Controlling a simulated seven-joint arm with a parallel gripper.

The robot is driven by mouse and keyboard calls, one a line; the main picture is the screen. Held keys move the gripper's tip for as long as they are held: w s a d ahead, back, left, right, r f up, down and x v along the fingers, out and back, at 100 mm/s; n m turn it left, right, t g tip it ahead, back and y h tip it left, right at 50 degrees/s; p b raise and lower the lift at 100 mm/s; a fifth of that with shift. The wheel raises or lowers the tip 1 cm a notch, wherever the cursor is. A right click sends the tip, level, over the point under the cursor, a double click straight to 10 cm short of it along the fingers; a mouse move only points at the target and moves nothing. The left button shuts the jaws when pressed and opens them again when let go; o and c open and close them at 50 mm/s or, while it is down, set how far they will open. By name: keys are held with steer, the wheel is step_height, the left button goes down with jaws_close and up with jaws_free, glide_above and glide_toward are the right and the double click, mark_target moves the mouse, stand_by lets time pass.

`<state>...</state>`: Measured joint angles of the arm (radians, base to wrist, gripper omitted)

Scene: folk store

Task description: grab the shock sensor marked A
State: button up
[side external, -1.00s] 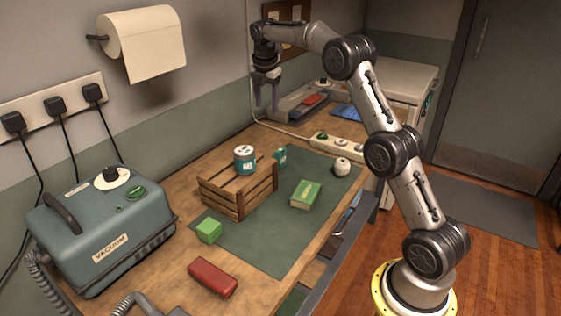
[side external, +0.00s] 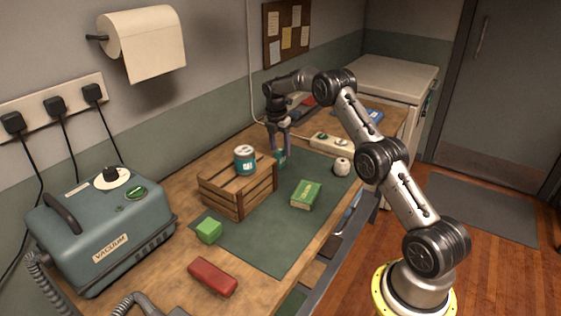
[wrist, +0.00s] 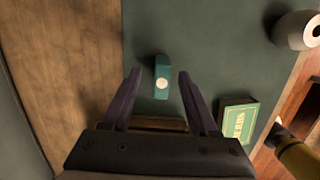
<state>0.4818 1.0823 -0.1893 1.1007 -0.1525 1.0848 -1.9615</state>
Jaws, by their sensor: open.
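A small teal block with a round white face (wrist: 162,84), which looks like the shock sensor, lies on the green mat in the wrist view. Any letter on it is too small to read. It also shows behind the crate in the side view (side external: 281,159). My gripper (side external: 279,147) is open, pointing down just above the block. In the wrist view my gripper's two fingertips (wrist: 157,73) are spread to either side of the block, with nothing held between them.
A wooden crate (side external: 236,203) carrying a teal can (side external: 245,160) stands close by. A green book-like box (side external: 306,195) and a round pale pot (side external: 342,167) are on the right of the mat. A green cube (side external: 208,231) and red block (side external: 212,278) lie nearer. Open mat surrounds the teal block.

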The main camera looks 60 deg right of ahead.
mark_target(281, 158)
step_height(281, 158, down, 5)
steer(key=shift+s+d+f, duration=0.1)
steer(key=shift+s+d, duration=0.05)
jaws_close()
stand_by(0.4)
